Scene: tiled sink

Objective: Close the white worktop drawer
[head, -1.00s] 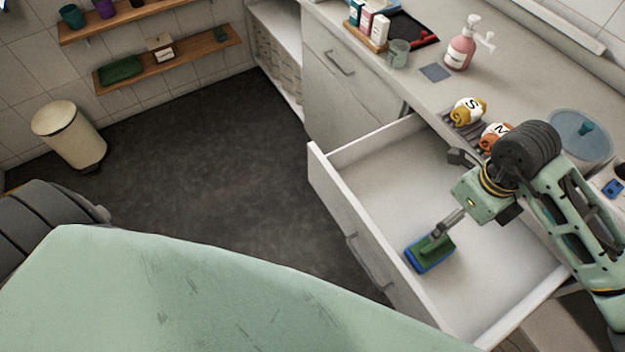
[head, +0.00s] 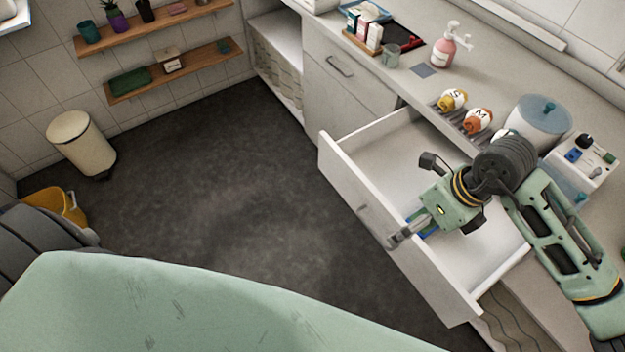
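The white worktop drawer (head: 350,173) stands pulled out from under the worktop, right of centre in the head view. A blue and green scrubber (head: 428,229) lies inside, mostly hidden by my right gripper (head: 399,239). My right arm reaches in from the right, over the drawer. The gripper's fingertips show at the drawer's front rim, close to the handle, which is partly hidden. I cannot tell whether they touch the front. The fingers look close together, but their gap is not clear. My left gripper is not in view.
Dark floor (head: 230,200) in front of the drawer is clear. A cream bin (head: 82,143) and a yellow bucket (head: 60,206) stand left.

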